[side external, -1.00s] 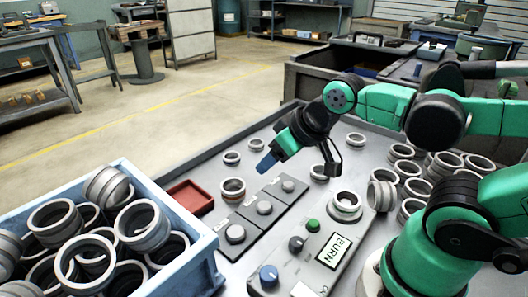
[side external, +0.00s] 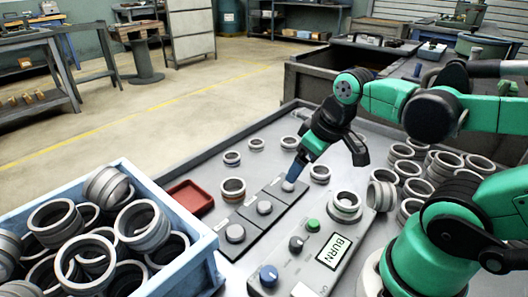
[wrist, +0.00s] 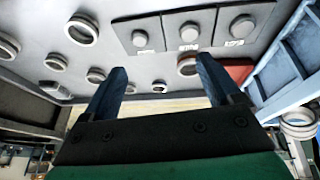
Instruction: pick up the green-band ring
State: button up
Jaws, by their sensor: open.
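Several loose grey rings stand on the grey table, and I cannot make out a green band on any of them. One ring has a brownish band (side external: 232,188) and stands by the red tray; it also shows in the wrist view (wrist: 187,67). Plainer-looking rings stand behind it: one (side external: 231,158), another (side external: 257,144) and a third (side external: 289,142). A further ring (side external: 320,173) is right of my gripper. My gripper (side external: 294,170) is above the far knob plate, blue fingers angled down. In the wrist view its fingers (wrist: 160,65) are apart with nothing held.
A blue crate (side external: 210,245) full of rings stands at the front left. The red tray (side external: 190,197) lies beside it. A control box (side external: 312,262) with knobs and a ring (side external: 345,203) at its far end is in front. More rings (side external: 408,168) crowd the right.

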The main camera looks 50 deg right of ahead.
aim_at(347, 203)
jog(key=s+d+g, duration=0.1)
jog(key=s, duration=0.1)
jog(key=s+d+f+g, duration=0.1)
jog(key=s+d+g, duration=0.1)
jog(key=s, duration=0.1)
jog(key=s+d+g, duration=0.1)
jog(key=s, duration=0.1)
jog(key=shift+s+d+f+y, duration=0.15)
jog(key=shift+s+f+y, duration=0.05)
jog(key=shift+y, duration=0.2)
jog(key=shift+f, duration=2.75)
jog(key=c, duration=1.1)
jog(key=shift+c, duration=0.2)
jog(key=shift+r, duration=0.2)
